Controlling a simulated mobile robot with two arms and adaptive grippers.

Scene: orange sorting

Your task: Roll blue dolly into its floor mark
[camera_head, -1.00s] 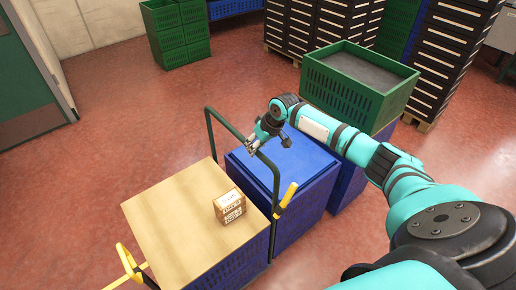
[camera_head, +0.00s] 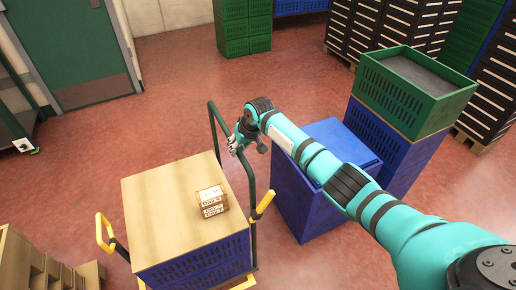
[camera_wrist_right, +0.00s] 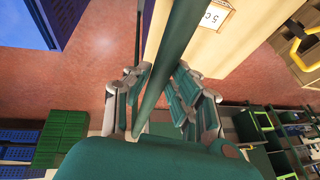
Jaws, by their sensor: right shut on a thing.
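The dolly (camera_head: 187,262) has blue slatted sides, a tan wooden top (camera_head: 160,215) and a dark green push handle (camera_head: 250,190) along its right side. A yellow lever (camera_head: 263,205) is on the handle side and a yellow bracket (camera_head: 104,232) on the left. My right gripper (camera_head: 236,144) is shut on the handle's top bar. In the right wrist view its fingers (camera_wrist_right: 158,100) lie on both sides of the green bar (camera_wrist_right: 172,60). I cannot make out the floor mark. My left gripper is not in view.
Blue bins (camera_head: 300,205) stand right of the dolly, one beneath a green crate (camera_head: 395,105). Wooden shelving (camera_head: 35,265) is at lower left. Green crates (camera_head: 243,30) and black drawer cabinets (camera_head: 385,30) stand behind. Red floor (camera_head: 165,100) is clear between dolly and door (camera_head: 75,50).

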